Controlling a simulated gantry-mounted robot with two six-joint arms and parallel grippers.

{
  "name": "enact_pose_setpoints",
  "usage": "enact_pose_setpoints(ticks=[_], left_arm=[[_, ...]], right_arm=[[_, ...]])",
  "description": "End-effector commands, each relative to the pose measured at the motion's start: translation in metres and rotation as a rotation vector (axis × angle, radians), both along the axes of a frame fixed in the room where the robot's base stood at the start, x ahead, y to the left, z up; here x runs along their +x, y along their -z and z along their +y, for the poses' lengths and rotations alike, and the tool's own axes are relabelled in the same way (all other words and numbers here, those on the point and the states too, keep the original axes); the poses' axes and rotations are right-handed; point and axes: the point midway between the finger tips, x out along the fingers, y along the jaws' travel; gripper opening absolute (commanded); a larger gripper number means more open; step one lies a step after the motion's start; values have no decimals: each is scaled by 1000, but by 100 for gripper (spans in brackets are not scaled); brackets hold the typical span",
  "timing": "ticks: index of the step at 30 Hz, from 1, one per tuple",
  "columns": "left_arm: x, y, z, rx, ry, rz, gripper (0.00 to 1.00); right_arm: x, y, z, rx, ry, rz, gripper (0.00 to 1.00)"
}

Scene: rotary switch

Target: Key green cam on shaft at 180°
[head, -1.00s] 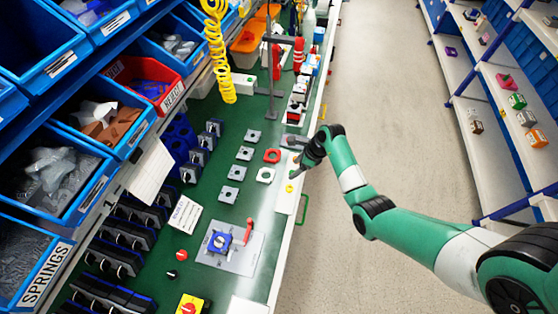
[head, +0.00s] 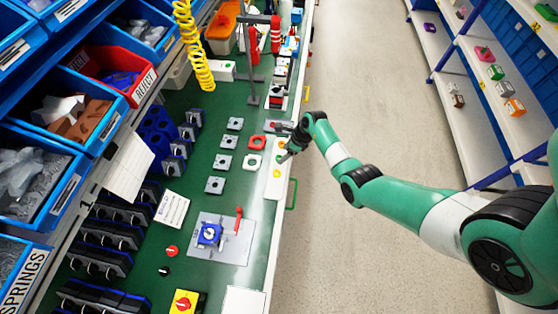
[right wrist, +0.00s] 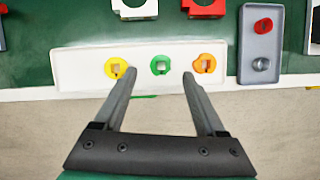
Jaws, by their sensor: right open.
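The green cam (right wrist: 160,65) lies on a white tray (right wrist: 75,70) between a yellow cam (right wrist: 115,68) on its left and an orange cam (right wrist: 204,64) on its right. Each cam has a square hole. My right gripper (right wrist: 157,80) is open and empty, its fingertips near the tray with the green cam ahead between them. In the head view my right gripper (head: 284,152) is over the tray at the bench's right edge. A blue switch body with a shaft (head: 209,234) is on a grey plate (head: 235,248). My left gripper is out of view.
A red lever (head: 238,220) stands on the plate beside the switch. Grey square plates (head: 228,142), a red one (head: 257,142) and a white one (head: 252,162) lie left of the tray. A grey holder (right wrist: 262,45) with a red knob is right of the tray.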

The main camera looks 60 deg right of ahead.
Motion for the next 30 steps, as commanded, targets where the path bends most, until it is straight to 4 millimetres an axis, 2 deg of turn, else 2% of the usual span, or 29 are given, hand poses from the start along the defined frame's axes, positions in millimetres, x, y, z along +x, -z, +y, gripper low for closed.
enact_pose_setpoints(ticks=[1,4,13,25,30], left_arm=[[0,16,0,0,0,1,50],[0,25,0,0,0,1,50],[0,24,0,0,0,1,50],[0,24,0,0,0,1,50],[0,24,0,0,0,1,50]], right_arm=[[5,17,1,1,-3,1,73],[11,29,1,0,-1,1,73],[13,30,2,0,0,0,71],[13,30,2,0,0,0,0],[13,30,2,0,0,0,0]])
